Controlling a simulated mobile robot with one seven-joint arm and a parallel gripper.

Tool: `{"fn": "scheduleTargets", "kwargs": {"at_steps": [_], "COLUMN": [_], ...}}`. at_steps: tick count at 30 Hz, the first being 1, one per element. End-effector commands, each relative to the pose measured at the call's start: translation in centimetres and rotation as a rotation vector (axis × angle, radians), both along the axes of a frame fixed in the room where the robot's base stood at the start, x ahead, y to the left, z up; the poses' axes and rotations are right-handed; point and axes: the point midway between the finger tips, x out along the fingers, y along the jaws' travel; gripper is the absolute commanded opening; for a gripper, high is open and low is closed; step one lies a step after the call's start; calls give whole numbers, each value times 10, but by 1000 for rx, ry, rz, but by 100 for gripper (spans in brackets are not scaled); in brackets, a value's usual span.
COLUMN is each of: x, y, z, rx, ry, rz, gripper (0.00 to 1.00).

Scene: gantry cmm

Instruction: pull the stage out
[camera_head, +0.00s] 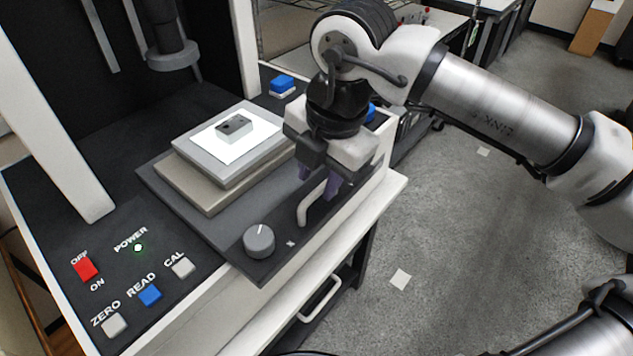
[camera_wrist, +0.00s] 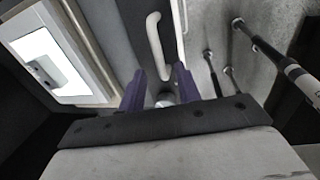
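The stage is a dark sliding plate (camera_head: 160,180) carrying a stepped beige and grey block (camera_head: 195,187). A white bar handle (camera_head: 304,208) stands near its front edge. In the wrist view, the handle (camera_wrist: 154,35) runs up from between the fingertips. My gripper (camera_head: 319,183) is above the handle, pointing down, with purple fingers. In the wrist view, the fingers (camera_wrist: 159,88) are spread apart with a clear gap, holding nothing. I cannot tell whether a finger touches the handle. My gripper and wrist hide part of the handle and the plate's right end.
A grey knob (camera_head: 259,241) sits left of the handle. A small dark part (camera_head: 234,127) lies on a white pad on the block. Open floor (camera_head: 440,240) lies to the right.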

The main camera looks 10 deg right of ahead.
Motion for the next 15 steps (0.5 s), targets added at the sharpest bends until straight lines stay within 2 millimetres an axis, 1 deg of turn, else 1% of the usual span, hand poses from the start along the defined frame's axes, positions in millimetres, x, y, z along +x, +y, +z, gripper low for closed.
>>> {"fn": "scheduleTargets", "kwargs": {"at_steps": [3,9,12,15], "x": [-3,-9,-12,-14], "y": [-4,-10,-12,-14], "z": [27,72,89,101], "rx": [-2,-2,-1,0], "ry": [-4,-3,-3,-2], "rz": [-4,-4,-2,-2], "gripper": [33,33,33,33]}}
